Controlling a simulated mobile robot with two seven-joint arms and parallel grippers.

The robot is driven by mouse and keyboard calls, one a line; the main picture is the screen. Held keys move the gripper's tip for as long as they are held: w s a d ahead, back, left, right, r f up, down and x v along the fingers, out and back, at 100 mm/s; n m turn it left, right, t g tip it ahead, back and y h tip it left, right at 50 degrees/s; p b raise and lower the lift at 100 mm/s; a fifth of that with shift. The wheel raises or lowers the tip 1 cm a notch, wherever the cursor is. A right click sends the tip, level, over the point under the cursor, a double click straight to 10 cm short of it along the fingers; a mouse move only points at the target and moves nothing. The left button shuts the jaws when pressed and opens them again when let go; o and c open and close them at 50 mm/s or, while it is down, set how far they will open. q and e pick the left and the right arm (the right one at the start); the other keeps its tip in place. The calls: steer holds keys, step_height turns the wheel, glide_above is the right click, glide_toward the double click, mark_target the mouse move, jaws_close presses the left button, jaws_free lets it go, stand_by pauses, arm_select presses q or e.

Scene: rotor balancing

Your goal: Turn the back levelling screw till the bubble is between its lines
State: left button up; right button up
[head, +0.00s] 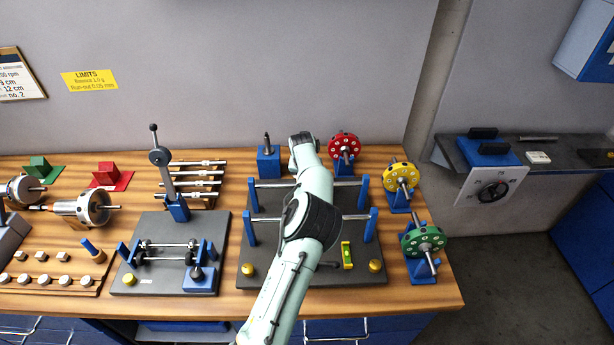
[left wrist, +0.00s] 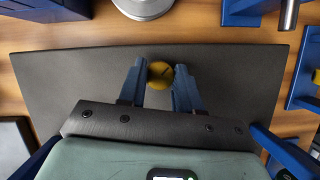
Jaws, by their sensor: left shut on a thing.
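The back levelling screw (left wrist: 160,74) is a yellow round knob with a dark mark, at the far edge of the dark grey base plate (left wrist: 75,75). My left gripper (left wrist: 158,84) has its two blue fingers on either side of the knob, shut on it. In the head view my left arm reaches over the stand's plate (head: 257,284), and hides the back screw and the fingers. The yellow-green level (head: 347,255) lies on the plate's front right; its bubble is too small to read. Front screws (head: 249,269) (head: 376,265) show at the plate's front corners. My right gripper is not in view.
Blue posts with steel rollers (head: 362,225) rise from the plate around my arm. Red (head: 343,146), yellow (head: 401,177) and green (head: 424,239) rotors stand close on the right. A blue block with a pin (head: 268,160) stands behind. A smaller stand (head: 150,225) is at left.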

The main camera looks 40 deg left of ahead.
arm_select(q)
steer(key=n, duration=0.2)
steer(key=n+g+y, duration=0.1)
steer(key=n, duration=0.2)
steer(key=shift+w+r+y, duration=0.1)
steer(key=shift+w+y, duration=0.1)
steer(key=shift+y, duration=0.1)
steer(key=shift+n+g+y, duration=0.3)
steer(key=shift+n+g, duration=0.7)
steer(key=shift+n, duration=1.5)
steer(key=o, duration=1)
steer(key=shift+o, duration=0.2)
steer(key=shift+d, duration=0.1)
steer(key=w+v, duration=0.1)
steer(key=v, duration=1.2)
steer(key=shift+s+r, duration=0.2)
steer(key=shift+s, duration=0.2)
